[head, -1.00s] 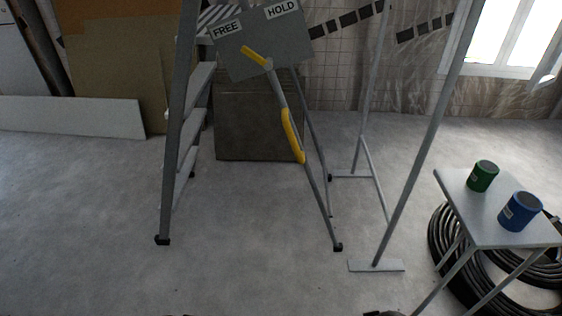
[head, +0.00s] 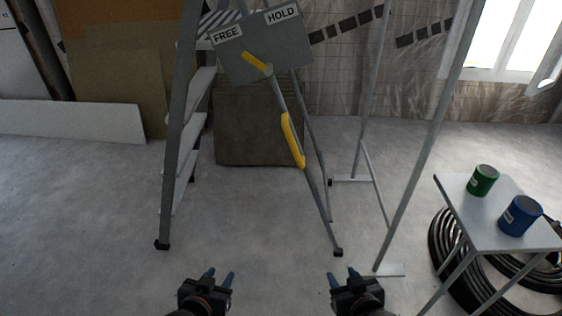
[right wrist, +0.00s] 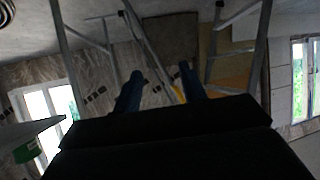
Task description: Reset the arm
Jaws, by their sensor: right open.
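My left gripper (head: 219,279) is at the bottom of the head view, left of centre, with its two blue fingers apart and nothing between them. My right gripper (head: 342,279) is to its right, open and empty, pointing forward. Its blue fingers also show apart in the right wrist view (right wrist: 160,84). Both grippers are clear of the stepladder (head: 172,150) in front of them. A grey panel (head: 262,45) marked FREE and HOLD is at the ladder's top, with a yellow lever (head: 255,62) on it pointing up and left toward FREE. A yellow grip (head: 291,140) is on a slanted bar below.
A small table (head: 480,215) at the right carries a green can (head: 482,181) and a blue can (head: 520,215). Coiled black hose (head: 450,255) lies under it. A grey metal stand (head: 415,165) rises left of the table. The floor before the ladder is clear.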

